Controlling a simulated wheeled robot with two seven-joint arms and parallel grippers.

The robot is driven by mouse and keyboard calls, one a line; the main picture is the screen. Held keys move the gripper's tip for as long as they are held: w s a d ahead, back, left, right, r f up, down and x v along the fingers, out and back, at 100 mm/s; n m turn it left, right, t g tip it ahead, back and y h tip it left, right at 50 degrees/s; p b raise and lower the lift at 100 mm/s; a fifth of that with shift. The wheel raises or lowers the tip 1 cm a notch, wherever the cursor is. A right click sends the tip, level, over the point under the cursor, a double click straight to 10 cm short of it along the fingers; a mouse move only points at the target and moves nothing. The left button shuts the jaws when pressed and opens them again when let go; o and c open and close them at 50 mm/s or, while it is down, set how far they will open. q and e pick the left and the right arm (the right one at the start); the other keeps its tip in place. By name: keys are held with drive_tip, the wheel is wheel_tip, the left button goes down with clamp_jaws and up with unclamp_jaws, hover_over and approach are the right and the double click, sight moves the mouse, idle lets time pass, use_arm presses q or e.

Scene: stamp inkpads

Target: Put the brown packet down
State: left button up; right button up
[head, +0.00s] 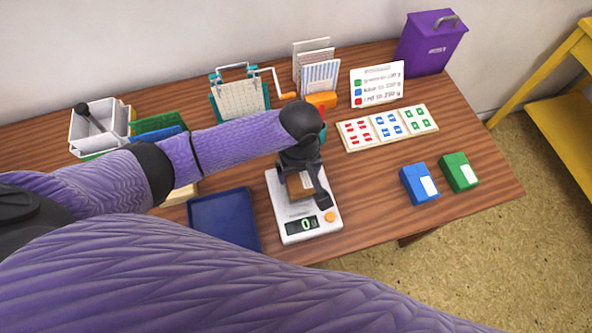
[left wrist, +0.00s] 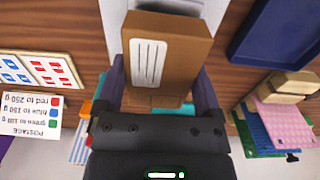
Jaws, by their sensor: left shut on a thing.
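My left gripper (head: 308,186) is shut on the brown packet (head: 296,187), over the white scale (head: 290,222). The scale's display shows 0, and I cannot see clearly whether a gap lies under the packet. In the left wrist view the brown packet (left wrist: 182,50), with a white label, sits between the two dark fingers of the left gripper (left wrist: 162,90). Part of the packet is hidden by the gripper in the head view. My right gripper is not in view.
A blue tray (head: 247,241) lies just left of the scale. Blue (head: 414,187) and green (head: 459,171) packets stand to the right. A stamp board (head: 431,127) and a postage sign (head: 377,85) are behind. Wood between scale and blue packet is clear.

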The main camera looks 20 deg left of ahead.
use_arm(q)
drive_tip(key=shift+f, duration=0.95)
drive_tip(key=shift+r, duration=0.2)
drive_tip(key=o, duration=1.2)
drive_tip(key=shift+f, duration=0.1)
wheel_tip(320, 180, up, 12)
drive_tip(key=p, duration=0.5)
drive_tip(key=shift+p, duration=0.35)
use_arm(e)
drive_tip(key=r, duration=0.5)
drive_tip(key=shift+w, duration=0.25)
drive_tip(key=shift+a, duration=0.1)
